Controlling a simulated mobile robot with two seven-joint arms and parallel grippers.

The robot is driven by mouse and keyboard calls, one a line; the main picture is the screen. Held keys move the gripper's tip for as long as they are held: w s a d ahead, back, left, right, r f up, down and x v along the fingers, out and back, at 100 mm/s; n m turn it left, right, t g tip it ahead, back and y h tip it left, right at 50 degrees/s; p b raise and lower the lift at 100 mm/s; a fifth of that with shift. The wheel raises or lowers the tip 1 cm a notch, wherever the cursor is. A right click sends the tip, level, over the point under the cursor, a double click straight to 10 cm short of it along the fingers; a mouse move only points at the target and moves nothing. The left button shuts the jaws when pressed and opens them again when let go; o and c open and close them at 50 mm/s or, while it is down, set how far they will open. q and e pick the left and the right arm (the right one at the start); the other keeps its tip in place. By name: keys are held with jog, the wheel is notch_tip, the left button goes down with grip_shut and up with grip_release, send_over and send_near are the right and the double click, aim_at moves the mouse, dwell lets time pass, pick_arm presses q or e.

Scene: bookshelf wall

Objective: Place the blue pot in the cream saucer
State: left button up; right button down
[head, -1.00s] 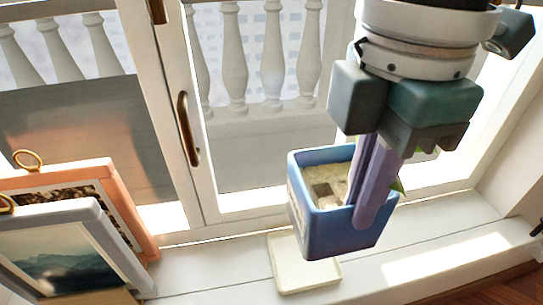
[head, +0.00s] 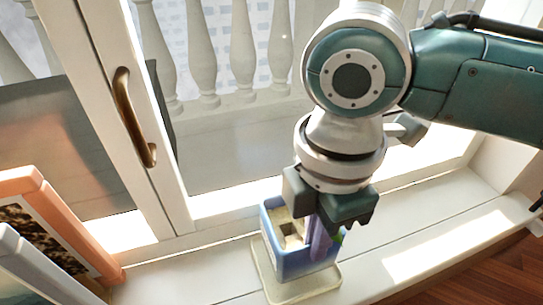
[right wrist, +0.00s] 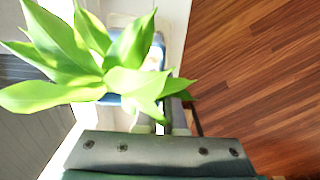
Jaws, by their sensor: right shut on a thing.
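The blue pot (head: 290,264) is square, filled with pale soil, and stands upright or nearly so. The cream saucer (head: 318,285) lies on the white sill, and its rim shows at the left, front and right of the pot's base. The pot is within the saucer's outline, at or very near its surface; I cannot tell whether it touches. My right gripper (head: 319,240) is shut on the pot's right wall. In the right wrist view, green leaves (right wrist: 110,65) hide most of the pot (right wrist: 157,55). My left gripper is not in view.
Picture frames, one orange (head: 75,235) and one white (head: 40,270), lean at the left. A window with a brass handle (head: 130,118) stands behind. The sill (head: 440,235) is clear at the right, with a wooden floor (head: 470,275) below its front edge.

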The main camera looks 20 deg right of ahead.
aim_at(310, 266)
notch_tip(310, 266, down, 4)
jog(key=shift+f+b, duration=0.1)
jog(key=shift+b, duration=0.75)
jog(key=shift+w+f, duration=0.1)
jog(key=shift+f, duration=0.1)
jog(key=shift+f, duration=0.15)
jog(key=c, duration=1)
grip_release()
notch_tip(310, 266, up, 12)
jog(key=p, duration=0.4)
jog(key=shift+a, duration=0.1)
jog(key=s+a+f+m+t+y, duration=0.1)
jog(key=s+a+m+t+y, duration=0.1)
jog(key=s+a+m+y, duration=0.35)
jog(key=s+d+m+t+h, duration=0.1)
jog(key=s+d+m+h, duration=0.4)
jog(key=d+m, duration=0.6)
jog(key=shift+s+d+f+t, duration=0.35)
jog(key=shift+s+d, duration=0.3)
jog(key=shift+s, duration=0.2)
